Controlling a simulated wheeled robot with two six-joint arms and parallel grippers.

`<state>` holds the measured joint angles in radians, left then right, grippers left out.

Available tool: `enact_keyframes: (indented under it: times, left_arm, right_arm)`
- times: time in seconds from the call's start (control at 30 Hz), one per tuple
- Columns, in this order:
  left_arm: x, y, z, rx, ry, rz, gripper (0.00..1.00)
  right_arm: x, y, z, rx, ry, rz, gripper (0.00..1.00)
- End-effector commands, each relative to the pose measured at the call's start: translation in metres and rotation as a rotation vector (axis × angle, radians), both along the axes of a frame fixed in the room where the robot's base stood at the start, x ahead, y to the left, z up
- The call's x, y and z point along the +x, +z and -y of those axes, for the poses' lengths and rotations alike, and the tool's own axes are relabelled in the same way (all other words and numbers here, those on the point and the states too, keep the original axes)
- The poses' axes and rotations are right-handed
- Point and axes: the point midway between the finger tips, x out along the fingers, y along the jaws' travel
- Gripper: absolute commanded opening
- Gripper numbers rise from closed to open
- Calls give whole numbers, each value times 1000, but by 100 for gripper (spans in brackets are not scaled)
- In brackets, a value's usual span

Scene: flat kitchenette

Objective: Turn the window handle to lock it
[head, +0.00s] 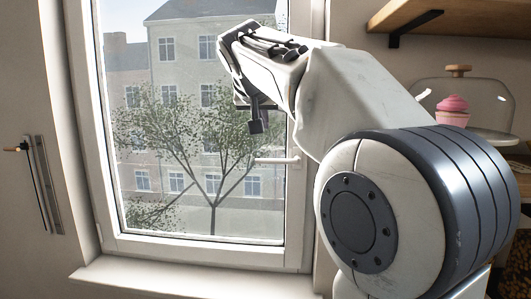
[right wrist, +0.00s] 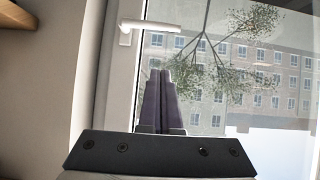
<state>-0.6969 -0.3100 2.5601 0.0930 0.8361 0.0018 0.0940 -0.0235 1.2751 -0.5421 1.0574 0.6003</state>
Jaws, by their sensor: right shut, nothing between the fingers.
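The window handle (head: 277,160) is a white lever on the right side of the white window frame. It lies about level in the head view, its free end pointing left over the glass. My right gripper (head: 256,126) is just above the handle and slightly left of it, fingers pointing down. The right wrist view is upside down; there the handle (right wrist: 150,26) lies beyond the tips of my right gripper (right wrist: 160,72), with a gap between. The fingers are shut together and empty. My left gripper is not in view.
The window sill (head: 180,278) below is bare. A wooden shelf (head: 420,18) on a black bracket is at the upper right. A glass dome with a pink cupcake (head: 453,108) stands behind my right arm. A narrow metal strip (head: 47,185) is on the left wall.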

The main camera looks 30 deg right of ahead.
Motion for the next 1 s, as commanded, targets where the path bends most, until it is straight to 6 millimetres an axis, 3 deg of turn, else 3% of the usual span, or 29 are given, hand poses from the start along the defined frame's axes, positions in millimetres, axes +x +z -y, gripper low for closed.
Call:
enact_keyframes:
  times: [0.27,0.6,0.8,1.0]
  left_arm:
    - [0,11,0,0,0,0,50]
    - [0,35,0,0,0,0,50]
    - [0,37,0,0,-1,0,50]
    - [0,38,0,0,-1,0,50]
  right_arm:
    - [22,-17,18,0,-2,-6,0]
    - [67,-59,53,2,1,-7,0]
    - [70,-86,55,0,2,-4,0]
    - [71,-95,56,0,3,-1,0]
